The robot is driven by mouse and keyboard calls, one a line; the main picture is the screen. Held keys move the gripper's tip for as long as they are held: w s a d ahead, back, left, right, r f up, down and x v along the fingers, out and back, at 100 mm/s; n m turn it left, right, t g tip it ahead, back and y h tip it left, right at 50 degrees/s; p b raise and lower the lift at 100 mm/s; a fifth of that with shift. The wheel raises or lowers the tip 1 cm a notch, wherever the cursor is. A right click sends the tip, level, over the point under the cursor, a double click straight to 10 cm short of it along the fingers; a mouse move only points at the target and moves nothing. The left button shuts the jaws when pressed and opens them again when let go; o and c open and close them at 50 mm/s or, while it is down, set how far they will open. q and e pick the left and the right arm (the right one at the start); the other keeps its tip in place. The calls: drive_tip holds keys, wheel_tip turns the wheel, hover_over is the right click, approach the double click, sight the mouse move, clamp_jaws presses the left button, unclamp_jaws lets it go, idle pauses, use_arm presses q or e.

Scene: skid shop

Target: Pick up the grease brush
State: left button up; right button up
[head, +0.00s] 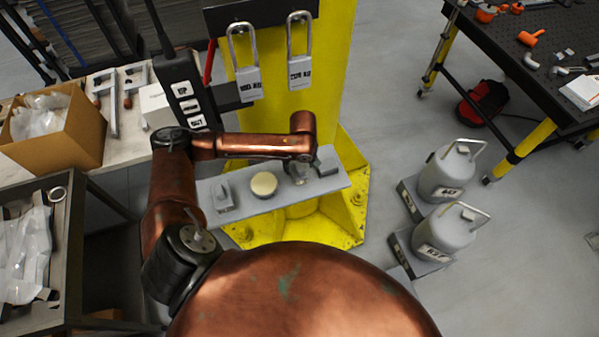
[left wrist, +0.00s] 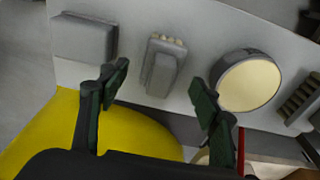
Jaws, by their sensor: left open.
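The grease brush (left wrist: 164,68), a small grey block with cream bristle tufts along one edge, lies on the grey shelf (head: 325,186). In the left wrist view it is between a plain grey block and a round tin. My left gripper (left wrist: 158,84) is open and empty, its dark green finger pads spread on either side of the brush in that view. I cannot tell the remaining gap. In the head view my arm's end hangs over the shelf's right part and largely covers the brush. My right gripper is not in view.
Close beside the brush stand the round cream-topped tin (head: 264,184) and the plain grey block (left wrist: 84,38). A ridged grey item (head: 222,197) sits farther left on the shelf. The yellow column (head: 330,60) with two padlocks rises behind. Two grey canisters (head: 446,175) stand at right.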

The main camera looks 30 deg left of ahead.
use_arm(q)
wheel_tip(320, 180, down, 3)
drive_tip(key=shift+a, duration=0.15)
drive_tip(key=c, duration=1.3)
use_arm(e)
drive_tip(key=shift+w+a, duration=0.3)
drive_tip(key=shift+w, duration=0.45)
